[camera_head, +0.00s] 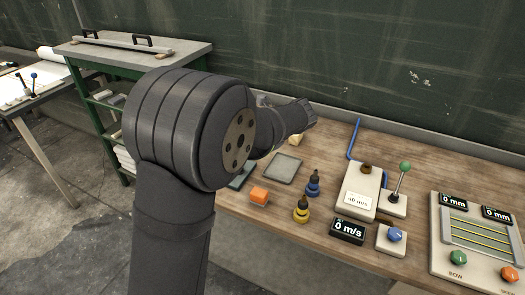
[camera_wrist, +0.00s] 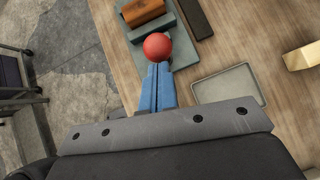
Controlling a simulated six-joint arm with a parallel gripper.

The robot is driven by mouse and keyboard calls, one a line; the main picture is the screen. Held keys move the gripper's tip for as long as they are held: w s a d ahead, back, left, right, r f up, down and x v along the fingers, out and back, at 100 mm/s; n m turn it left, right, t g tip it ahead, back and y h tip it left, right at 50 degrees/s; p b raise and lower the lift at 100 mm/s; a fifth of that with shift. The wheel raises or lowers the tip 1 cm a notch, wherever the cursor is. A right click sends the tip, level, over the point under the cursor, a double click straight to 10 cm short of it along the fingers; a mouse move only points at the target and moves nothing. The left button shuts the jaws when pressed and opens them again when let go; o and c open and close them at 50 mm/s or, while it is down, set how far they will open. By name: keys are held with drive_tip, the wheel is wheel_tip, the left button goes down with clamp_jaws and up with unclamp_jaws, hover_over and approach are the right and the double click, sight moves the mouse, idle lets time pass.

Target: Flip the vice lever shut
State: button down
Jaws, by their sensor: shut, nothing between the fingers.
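In the wrist view, a red ball knob (camera_wrist: 158,46), which looks like the end of the vice lever, sits just beyond the tips of my gripper (camera_wrist: 158,68). Its blue fingers are pressed together with nothing between them. The fingertips overlap the knob's near edge in the picture; I cannot tell whether they touch it. Behind the knob is a grey-green base (camera_wrist: 184,48), likely the vice, with a brown-orange block (camera_wrist: 142,12) beside it. The lever's shaft is hidden, so its angle is unclear. In the head view my arm covers the knob and my fingers.
A shallow grey tray (camera_wrist: 224,84) lies right of my fingers, with a brass-coloured block (camera_wrist: 300,57) farther right. A dark bar (camera_wrist: 194,18) lies beyond the knob. In the head view, yellow (camera_head: 302,210) and blue (camera_head: 313,184) bottles and a control panel (camera_head: 470,238) stand to the right.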

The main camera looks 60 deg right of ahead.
drive_tip(key=w+g, duration=0.6)
drive_tip(key=w, duration=0.5)
drive_tip(key=shift+r+n+g, duration=0.3)
drive_tip(key=shift+r+g, duration=0.05)
drive_tip(key=shift+g, duration=0.05)
drive_tip(key=shift+f, duration=0.1)
drive_tip(key=s+v, duration=0.1)
drive_tip(key=v, duration=1.2)
drive_tip(key=shift+s, duration=0.35)
